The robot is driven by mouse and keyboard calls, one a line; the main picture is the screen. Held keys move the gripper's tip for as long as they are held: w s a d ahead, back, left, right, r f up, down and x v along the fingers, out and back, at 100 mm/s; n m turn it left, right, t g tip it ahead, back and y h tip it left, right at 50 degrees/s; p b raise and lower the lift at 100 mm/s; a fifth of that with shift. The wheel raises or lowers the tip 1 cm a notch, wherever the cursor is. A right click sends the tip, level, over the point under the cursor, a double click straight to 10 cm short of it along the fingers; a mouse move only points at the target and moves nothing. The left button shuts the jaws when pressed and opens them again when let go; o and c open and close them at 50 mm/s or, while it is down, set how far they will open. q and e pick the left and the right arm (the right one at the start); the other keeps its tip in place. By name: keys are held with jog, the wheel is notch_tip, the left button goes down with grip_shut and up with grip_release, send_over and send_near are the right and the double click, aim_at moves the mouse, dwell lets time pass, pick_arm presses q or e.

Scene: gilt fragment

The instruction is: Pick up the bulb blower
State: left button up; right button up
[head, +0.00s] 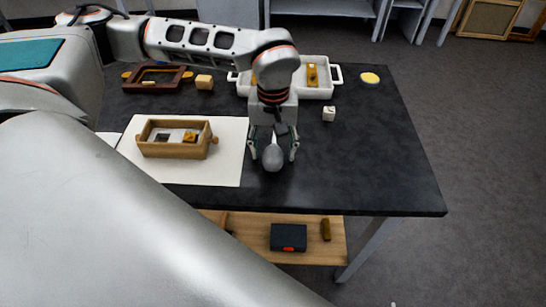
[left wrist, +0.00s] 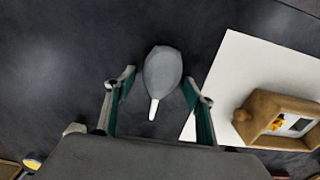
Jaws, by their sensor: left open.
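The bulb blower (head: 272,158) is a grey rounded bulb on the dark table, near its front edge. In the left wrist view the bulb blower (left wrist: 162,73) shows a pale nozzle pointing toward my gripper. My left gripper (head: 273,155) hangs down over it, with one finger on each side. In the left wrist view the left gripper's (left wrist: 161,88) fingers are open, with gaps to the bulb on both sides, and the nozzle lies between them. My right gripper is not in view.
A wooden box (head: 174,149) stands on a white sheet (head: 228,170) to the left. A lower shelf (head: 258,226) holds a dark case (head: 288,237). The table's right side is clear.

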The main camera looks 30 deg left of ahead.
pick_arm(q)
jog(key=c, duration=1.3)
